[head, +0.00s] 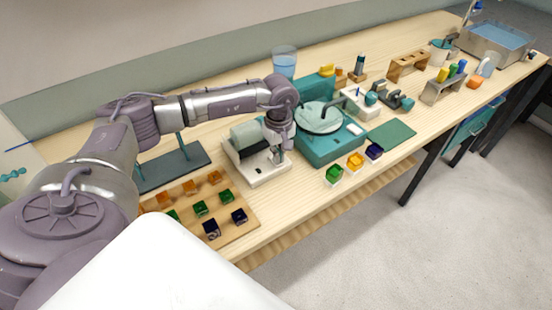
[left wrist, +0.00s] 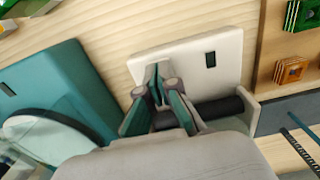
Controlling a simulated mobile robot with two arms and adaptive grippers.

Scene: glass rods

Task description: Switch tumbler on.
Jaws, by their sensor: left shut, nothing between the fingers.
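The tumbler (head: 268,178) is a white base with a pale grey-green drum (head: 250,136), standing on the wooden bench in the middle of the head view. In the left wrist view, its white base (left wrist: 185,50) carries a small black switch (left wrist: 210,59), and a dark roller (left wrist: 220,107) shows beside the fingers. My left gripper (head: 277,158) is over the right part of the base. In the left wrist view the gripper (left wrist: 157,82) is shut and empty, pointing at the base to the left of the switch. I cannot tell whether the fingertips touch it. My right gripper is out of view.
A teal machine with a round plate (head: 330,150) stands close on the right. A wooden board (head: 240,200) with several coloured cubes lies in front on the left. A dark stand (head: 165,172) is behind it. More coloured cubes (head: 355,161) sit near the front edge.

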